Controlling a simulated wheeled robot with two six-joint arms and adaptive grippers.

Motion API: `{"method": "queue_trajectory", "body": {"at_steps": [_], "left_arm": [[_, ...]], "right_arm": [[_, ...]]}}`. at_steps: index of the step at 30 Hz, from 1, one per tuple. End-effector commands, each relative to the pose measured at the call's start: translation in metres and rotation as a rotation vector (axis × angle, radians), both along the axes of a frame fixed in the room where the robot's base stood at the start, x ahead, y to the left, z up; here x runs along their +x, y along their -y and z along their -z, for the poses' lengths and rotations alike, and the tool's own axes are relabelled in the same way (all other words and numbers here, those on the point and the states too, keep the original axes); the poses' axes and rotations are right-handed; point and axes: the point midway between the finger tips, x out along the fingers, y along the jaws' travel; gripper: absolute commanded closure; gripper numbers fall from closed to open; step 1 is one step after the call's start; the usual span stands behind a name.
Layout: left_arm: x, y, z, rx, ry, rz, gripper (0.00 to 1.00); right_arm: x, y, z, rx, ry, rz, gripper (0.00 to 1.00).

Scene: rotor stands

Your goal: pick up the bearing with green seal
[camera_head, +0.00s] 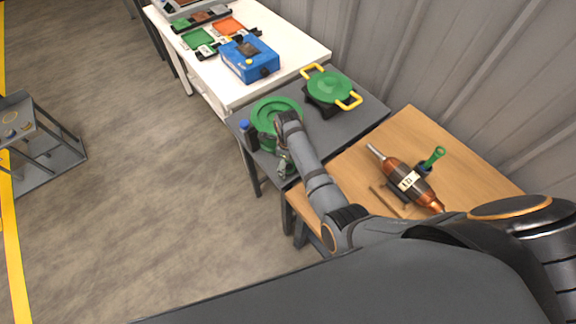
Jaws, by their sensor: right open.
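My right arm reaches over the dark grey table (355,115). My right gripper (286,165) points down near the table's front edge, beside a green round part (270,106). It is open, and nothing is clearly seen between its fingers. The forearm covers part of the green round part and the table. I cannot make out a bearing with a green seal for certain; one near the gripper would be too small or hidden. My left gripper is not in view.
A green lidded part with yellow handles (330,87) sits on the dark table. A blue box (249,58) stands on the white table (298,47). A brown labelled rotor (411,182) lies on the wooden table (405,125). A grey stand (48,149) is far left.

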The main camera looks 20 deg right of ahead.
Motion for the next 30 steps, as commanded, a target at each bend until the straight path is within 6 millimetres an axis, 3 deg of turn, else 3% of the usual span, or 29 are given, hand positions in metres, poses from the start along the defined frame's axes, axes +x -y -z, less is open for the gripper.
{"method": "queue_trajectory", "body": {"at_steps": [4, 18, 30], "left_arm": [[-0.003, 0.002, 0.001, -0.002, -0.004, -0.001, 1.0], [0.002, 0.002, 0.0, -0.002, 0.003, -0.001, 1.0], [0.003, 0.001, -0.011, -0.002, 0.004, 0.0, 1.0]], "right_arm": [[0.0, 0.0, 0.0, 0.0, 0.0, 0.0, 0.19], [0.0, 0.0, -0.001, 0.0, 0.0, -0.001, 0.82], [0.001, 0.001, -0.012, 0.0, 0.001, -0.003, 0.82]]}}
